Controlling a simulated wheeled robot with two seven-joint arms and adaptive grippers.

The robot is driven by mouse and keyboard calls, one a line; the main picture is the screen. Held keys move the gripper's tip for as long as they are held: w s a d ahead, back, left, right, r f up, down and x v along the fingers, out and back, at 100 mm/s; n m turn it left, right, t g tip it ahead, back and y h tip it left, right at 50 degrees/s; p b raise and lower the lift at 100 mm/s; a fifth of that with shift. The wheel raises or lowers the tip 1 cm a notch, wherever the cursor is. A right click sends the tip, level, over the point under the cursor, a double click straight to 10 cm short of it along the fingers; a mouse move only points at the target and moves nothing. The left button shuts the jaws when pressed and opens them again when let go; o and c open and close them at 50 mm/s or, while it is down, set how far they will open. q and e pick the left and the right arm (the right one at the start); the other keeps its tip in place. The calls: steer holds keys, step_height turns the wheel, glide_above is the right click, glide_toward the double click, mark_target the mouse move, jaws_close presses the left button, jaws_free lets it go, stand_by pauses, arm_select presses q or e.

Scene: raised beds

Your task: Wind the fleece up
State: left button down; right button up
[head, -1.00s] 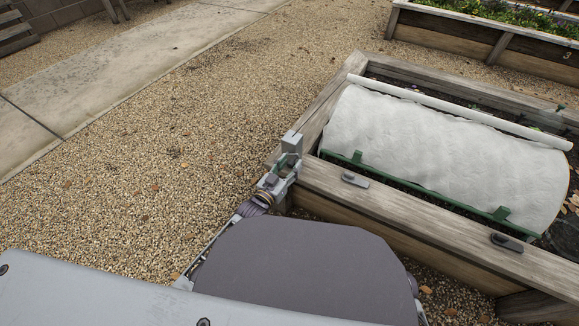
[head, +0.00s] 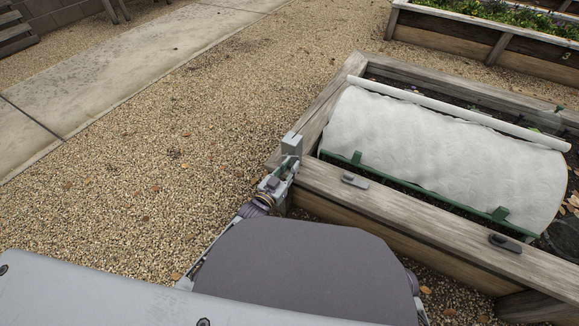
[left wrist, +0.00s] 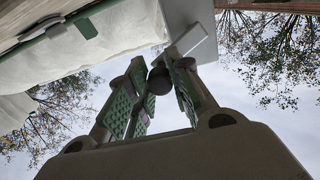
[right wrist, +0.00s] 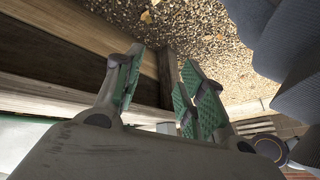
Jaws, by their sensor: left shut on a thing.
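The white fleece (head: 440,140) lies arched over the raised bed, with its rolled-up tube (head: 460,110) along the far side. A green bar with clips (head: 430,187) runs along its near edge. A grey bracket (head: 291,146) stands at the bed's near left corner. My left gripper (head: 275,183) is just below it. In the left wrist view its fingers (left wrist: 160,84) are closed around a dark round knob (left wrist: 159,80) beside a light grey arm (left wrist: 190,43). My right gripper (right wrist: 160,90) is open and empty beside the bed's timber wall; it is hidden in the head view.
The bed's timber frame (head: 400,215) carries two dark latches (head: 355,181) on its near board. Another planted bed (head: 490,35) stands at the back right. Gravel (head: 150,170) and a concrete path (head: 110,70) lie open to the left.

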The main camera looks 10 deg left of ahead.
arm_select(q)
steer(key=m, duration=0.1)
steer(key=f+m+p, duration=0.1)
steer(key=m+p, duration=0.1)
steer(key=shift+s+d+f+m, duration=0.1)
steer(key=shift+d+f+m, duration=0.15)
steer(key=shift+f+m, duration=0.05)
arm_select(e)
step_height(320, 180, up, 7)
steer(key=d+g, duration=0.1)
steer(key=d, duration=0.1)
arm_select(q)
steer(key=w+a+f+m+b, duration=0.1)
steer(key=a+f+m+b, duration=0.1)
steer(key=m, duration=1)
steer(key=w+a+f+m+y+b, duration=0.1)
steer(key=a+f+m+b, duration=0.2)
steer(key=m, duration=0.9)
steer(key=shift+w+a+f+b, duration=0.3)
steer(key=shift+w+a+b, duration=0.1)
steer(key=shift+a+b, duration=0.85)
arm_select(e)
steer(key=a+f+t+y, duration=0.1)
steer(key=a+f+t, duration=0.1)
steer(key=f, duration=1)
steer(key=shift+w+a+f, duration=0.4)
steer(key=shift+a, duration=0.2)
arm_select(q)
steer(key=shift+a, duration=0.15)
